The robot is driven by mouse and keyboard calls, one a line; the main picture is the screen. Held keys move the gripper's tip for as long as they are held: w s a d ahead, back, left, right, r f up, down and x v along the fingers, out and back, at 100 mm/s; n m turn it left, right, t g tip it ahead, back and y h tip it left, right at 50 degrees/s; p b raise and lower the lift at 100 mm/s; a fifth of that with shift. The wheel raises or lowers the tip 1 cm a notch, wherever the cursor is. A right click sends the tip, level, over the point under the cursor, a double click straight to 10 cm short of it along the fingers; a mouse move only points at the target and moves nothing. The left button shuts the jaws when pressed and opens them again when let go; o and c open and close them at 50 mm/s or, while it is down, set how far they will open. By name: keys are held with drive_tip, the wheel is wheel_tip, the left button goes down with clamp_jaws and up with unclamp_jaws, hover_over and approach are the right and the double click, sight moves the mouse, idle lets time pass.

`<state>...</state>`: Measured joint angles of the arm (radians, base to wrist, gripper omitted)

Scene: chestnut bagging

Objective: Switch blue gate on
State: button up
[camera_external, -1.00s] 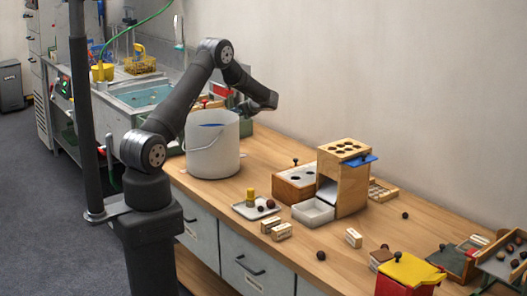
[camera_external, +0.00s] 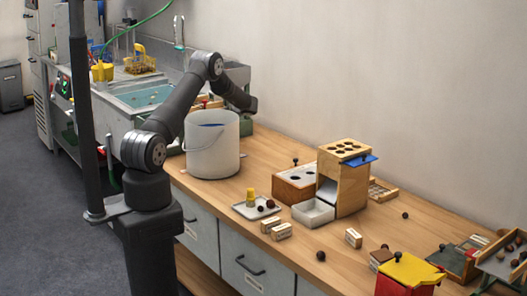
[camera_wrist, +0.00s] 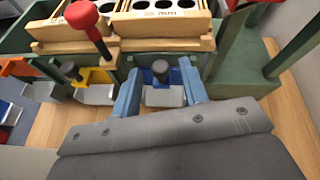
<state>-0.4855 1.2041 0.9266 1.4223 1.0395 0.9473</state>
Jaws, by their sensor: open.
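In the wrist view the blue gate (camera_wrist: 153,75) with a dark round knob (camera_wrist: 160,68) sits at the front of a green and wooden sorting stand (camera_wrist: 120,42). My gripper (camera_wrist: 160,84) is open, with one blue finger on each side of the knob. I cannot tell whether either finger touches it. A pale metal chute (camera_wrist: 165,97) shows under the gate. In the external view my gripper end (camera_external: 249,106) is low behind the white bucket (camera_external: 212,155), and its fingers are hidden.
A yellow gate (camera_wrist: 98,76) with a dark knob is just left of the blue one. A red-knobbed lever (camera_wrist: 81,15) rises behind it. A green post (camera_wrist: 226,55) stands close on the right. The wooden box (camera_external: 343,185) and small trays are away to the right.

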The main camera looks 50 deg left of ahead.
clamp_jaws()
drive_tip(key=shift+r, duration=1.9)
drive_tip(key=shift+c, duration=0.4)
unclamp_jaws()
drive_tip(key=shift+r, duration=0.1)
drive_tip(key=shift+o, duration=0.4)
drive_tip(key=shift+d, duration=0.1)
drive_tip(key=v, duration=1.7)
